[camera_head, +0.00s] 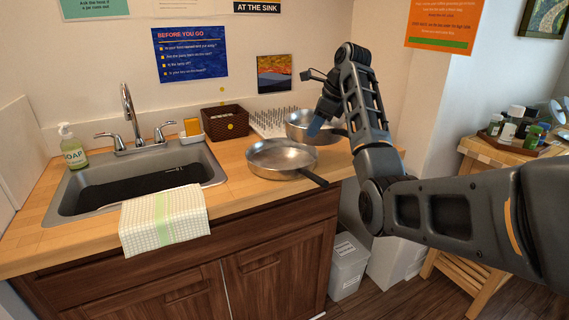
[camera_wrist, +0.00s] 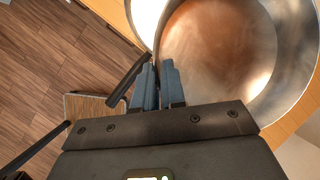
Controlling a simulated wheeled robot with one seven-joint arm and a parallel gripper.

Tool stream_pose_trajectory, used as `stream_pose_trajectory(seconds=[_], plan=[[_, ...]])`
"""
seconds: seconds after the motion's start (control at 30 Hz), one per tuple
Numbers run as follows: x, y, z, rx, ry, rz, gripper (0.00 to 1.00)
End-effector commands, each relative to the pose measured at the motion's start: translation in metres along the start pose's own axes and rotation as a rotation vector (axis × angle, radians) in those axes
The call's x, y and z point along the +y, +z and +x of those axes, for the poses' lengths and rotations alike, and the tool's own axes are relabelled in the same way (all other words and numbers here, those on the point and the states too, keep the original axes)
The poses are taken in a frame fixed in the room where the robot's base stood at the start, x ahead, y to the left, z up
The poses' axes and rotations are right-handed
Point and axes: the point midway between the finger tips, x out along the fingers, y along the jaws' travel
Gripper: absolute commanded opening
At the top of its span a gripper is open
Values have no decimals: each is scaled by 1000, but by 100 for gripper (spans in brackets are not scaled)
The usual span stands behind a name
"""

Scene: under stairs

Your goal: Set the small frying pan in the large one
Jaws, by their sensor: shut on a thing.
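The large frying pan (camera_head: 275,158) is silver with a dark handle and rests on the wooden counter, handle toward the front right. Part of it shows at the top of the wrist view (camera_wrist: 145,15). The small frying pan (camera_head: 298,120), also silver, is just behind and right of it; it fills the upper right of the wrist view (camera_wrist: 220,45). The exact grip point is hidden, and I cannot tell whether the small pan touches the counter.
A spiked drying rack (camera_head: 268,122) and a brown basket (camera_head: 225,123) stand behind the pans. A sink (camera_head: 75,202) with a faucet and a draped towel (camera_head: 163,220) lies left. The counter's right end is close to the pans. A bin (camera_head: 347,268) stands on the floor.

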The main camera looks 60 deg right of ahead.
Motion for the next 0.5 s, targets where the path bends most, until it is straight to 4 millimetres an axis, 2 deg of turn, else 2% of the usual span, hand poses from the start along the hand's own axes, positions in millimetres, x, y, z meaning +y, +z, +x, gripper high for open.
stream_pose_trajectory(seconds=[0.3,0.5], plan=[[11,42,58,1,3,-4,0],[15,64,89,1,1,-3,0]])
